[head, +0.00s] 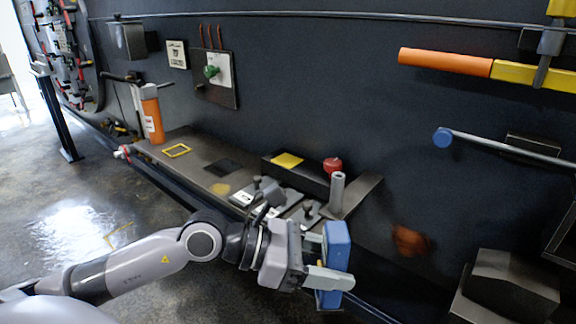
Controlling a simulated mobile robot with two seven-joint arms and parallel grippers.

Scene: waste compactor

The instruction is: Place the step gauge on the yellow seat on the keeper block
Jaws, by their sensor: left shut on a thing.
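My left gripper (326,268) reaches in from the lower left and is shut on an upright blue block (337,240), which appears to be the step gauge. A pale finger crosses the front of the block and hides part of it. The keeper block (312,180) is a long dark block on the shelf against the wall. The yellow seat (287,160) is a flat patch on top of its left part, and it is bare. The gripper and blue block are apart from the seat, nearer the camera, lower and to the right. My right gripper is not in view.
A red knob (333,165) and a grey upright post (337,192) stand right of the yellow seat. Several grey metal parts (290,198) lie in front of the keeper block. An orange cylinder (152,115) stands at the shelf's left end. A blue-tipped bar (443,137) juts out at right.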

